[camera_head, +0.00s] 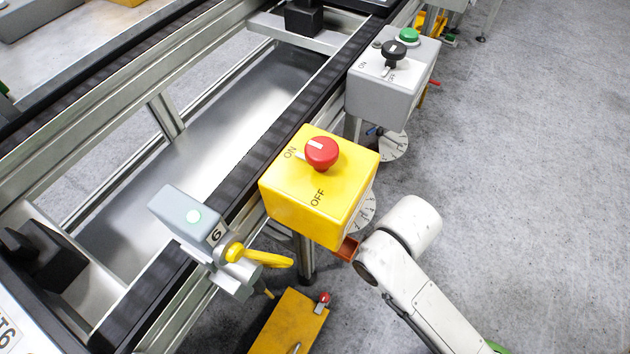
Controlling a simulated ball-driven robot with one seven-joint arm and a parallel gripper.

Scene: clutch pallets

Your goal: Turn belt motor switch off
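A yellow switch box (300,205) stands beside the conveyor, with a red rotary knob (321,153) on top. ON is printed left of the knob and OFF below it. The knob's white mark lies on its upper-left part, on the ON side. Farther back, a grey switch box (375,95) carries a black knob (394,52), also with ON and OFF marks; its setting is too small to tell. No label shows which one is the belt motor switch. My white arm (430,300) is right of and below the yellow box. My gripper is not visible.
A grey unit (180,210) with a lit green light and a yellow handle (265,257) is left of the yellow box. A green button (409,35) sits on the grey box. A yellow pedal-like box (285,325) is below. The floor (540,160) at right is clear.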

